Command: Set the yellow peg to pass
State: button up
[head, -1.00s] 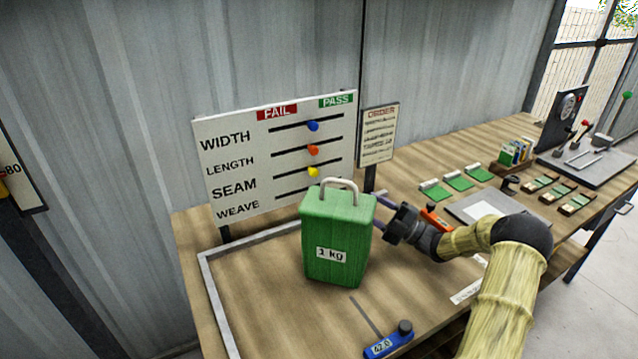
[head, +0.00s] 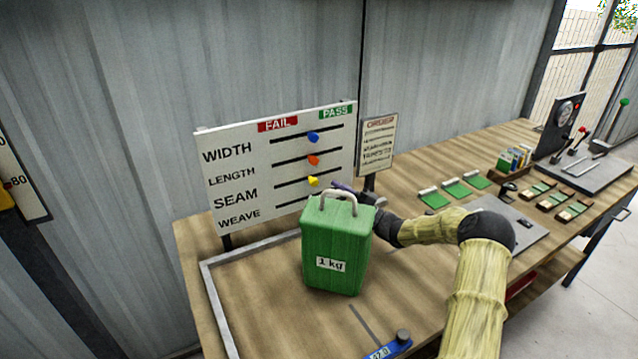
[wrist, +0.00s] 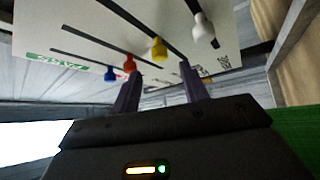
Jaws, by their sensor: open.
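The yellow peg (head: 313,182) sits about midway along the SEAM slot of the white board (head: 240,180), which carries FAIL at left and PASS (head: 336,111) at right. My gripper (head: 345,188) is behind the green weight's handle, just right of the yellow peg, partly hidden. In the wrist view its open fingers (wrist: 158,82) point at the board, with the yellow peg (wrist: 158,48) between them in the picture and a little beyond the tips. I cannot tell the gap in depth. Nothing is held.
A green 1 kg weight (head: 336,243) stands close in front of the board, hiding its lower right. A blue peg (head: 313,138) and orange-red peg (head: 314,160) sit above; a white peg (wrist: 203,30) shows in the wrist view. An order sign (head: 377,143) stands at right.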

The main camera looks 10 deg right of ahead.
aim_at(316, 184)
jog(key=p+x, duration=0.1)
jog(key=x, duration=0.4)
jog(key=shift+w+a+r, duration=0.1)
jog(key=shift+w+a, duration=0.05)
jog(key=shift+a, duration=0.1)
grip_shut()
